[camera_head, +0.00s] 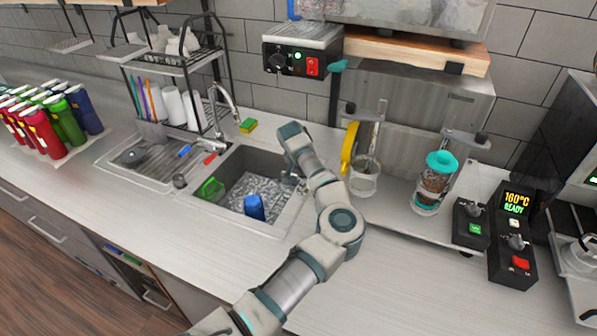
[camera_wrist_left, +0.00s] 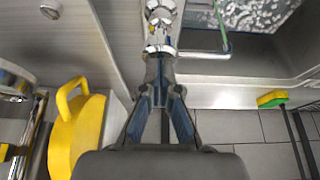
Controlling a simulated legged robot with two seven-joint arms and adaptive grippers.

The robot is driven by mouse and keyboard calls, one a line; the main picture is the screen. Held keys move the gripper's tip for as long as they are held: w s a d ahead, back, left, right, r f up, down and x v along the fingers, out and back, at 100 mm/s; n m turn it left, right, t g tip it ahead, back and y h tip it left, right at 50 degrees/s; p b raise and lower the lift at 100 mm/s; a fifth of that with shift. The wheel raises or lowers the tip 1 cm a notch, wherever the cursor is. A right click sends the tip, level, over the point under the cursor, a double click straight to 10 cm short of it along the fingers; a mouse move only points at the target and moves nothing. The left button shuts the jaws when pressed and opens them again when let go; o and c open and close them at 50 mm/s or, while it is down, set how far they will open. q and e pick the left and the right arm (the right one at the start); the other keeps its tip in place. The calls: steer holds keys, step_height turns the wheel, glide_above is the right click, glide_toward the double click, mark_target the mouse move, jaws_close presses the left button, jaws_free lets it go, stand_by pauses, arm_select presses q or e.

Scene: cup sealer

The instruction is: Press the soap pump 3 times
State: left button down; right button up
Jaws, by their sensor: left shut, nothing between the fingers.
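A chrome fitting that looks like the soap pump (camera_wrist_left: 160,30) stands at the sink's side edge in the left wrist view. In the head view, my left arm largely covers that spot, with only a small bit of metal showing beside the sink's right edge. My left gripper (camera_wrist_left: 160,70) is shut and empty. Its fingers point at the chrome fitting and overlap it in the left wrist view. I cannot tell whether they touch it or how far down its head is. My right gripper is not in view.
The sink (camera_head: 235,222) holds a blue cup (camera_head: 254,207) and a green item (camera_head: 211,189). A yellow-handled item (camera_head: 349,147) is close to the arm's right, also yellow in the left wrist view (camera_wrist_left: 78,130). A sponge (camera_head: 248,125) lies behind the sink. The front counter is clear.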

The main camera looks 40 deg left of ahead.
arm_select(q)
steer(key=shift+f, duration=0.15)
steer(key=shift+r+p, duration=0.95)
steer(key=shift+r, duration=0.7)
steer(key=shift+f, duration=0.1)
steer(key=shift+f+b, duration=1.05)
steer(key=shift+f, duration=0.55)
steer(key=shift+r+p, duration=0.9)
steer(key=shift+r, duration=0.7)
